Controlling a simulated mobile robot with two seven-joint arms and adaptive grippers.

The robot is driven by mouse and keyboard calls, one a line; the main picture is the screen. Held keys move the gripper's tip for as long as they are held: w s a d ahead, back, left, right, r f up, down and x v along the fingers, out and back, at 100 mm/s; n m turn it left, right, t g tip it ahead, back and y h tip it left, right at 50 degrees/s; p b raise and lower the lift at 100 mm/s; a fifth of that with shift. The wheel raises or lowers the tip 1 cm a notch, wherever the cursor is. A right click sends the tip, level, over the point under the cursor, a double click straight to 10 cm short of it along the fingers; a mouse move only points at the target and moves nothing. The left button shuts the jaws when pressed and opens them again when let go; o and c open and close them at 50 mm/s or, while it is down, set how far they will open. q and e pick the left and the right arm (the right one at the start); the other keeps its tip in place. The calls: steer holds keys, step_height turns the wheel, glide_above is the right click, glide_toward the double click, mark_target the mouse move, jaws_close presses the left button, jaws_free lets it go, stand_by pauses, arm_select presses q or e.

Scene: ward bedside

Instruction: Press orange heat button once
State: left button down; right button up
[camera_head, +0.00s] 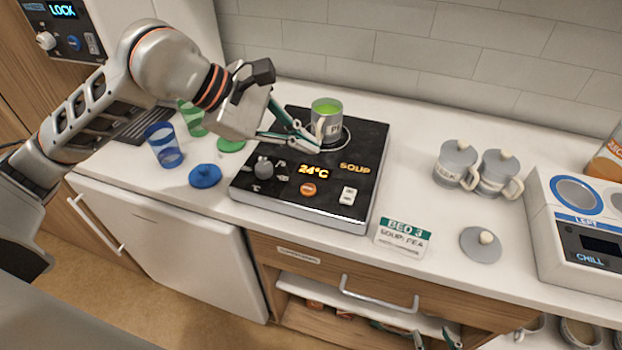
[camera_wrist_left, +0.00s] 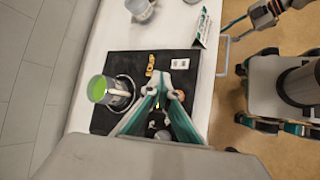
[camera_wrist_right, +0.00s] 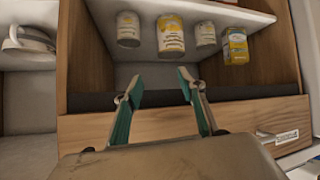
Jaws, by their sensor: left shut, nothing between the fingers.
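The orange heat button (camera_head: 308,189) is on the front panel of a black hotplate (camera_head: 352,136), below an orange display (camera_head: 313,171) reading 24°C. A grey mug (camera_head: 328,127) with green contents stands on the plate's ring; it also shows in the left wrist view (camera_wrist_left: 118,95). My left gripper (camera_head: 308,143) is shut and empty, above the hotplate, behind the button and near the mug. In the left wrist view its joined fingertips (camera_wrist_left: 158,87) partly cover the control panel. My right gripper (camera_head: 436,338) is low in front of the counter; its fingers are apart in the right wrist view (camera_wrist_right: 152,86).
A grey knob (camera_head: 263,167) and white switch (camera_head: 348,195) flank the button. A Bed 3 soup card (camera_head: 403,236), lidded mugs (camera_head: 455,163) and a loose grey lid (camera_head: 480,246) are to the right. A blue cup (camera_head: 164,146) and blue lid (camera_head: 205,175) are left.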

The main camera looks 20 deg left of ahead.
arm_select(q)
steer(key=shift+w+a+r, duration=0.1)
steer(key=shift+w+a, duration=0.05)
steer(key=shift+a, duration=0.05)
stand_by(0.3)
steer(key=b, duration=0.4)
glide_above(305, 190)
step_height(305, 190, down, 8)
steer(key=shift+r, duration=0.15)
steer(key=shift+f+b, duration=0.6)
steer(key=shift+b, duration=0.05)
stand_by(0.7)
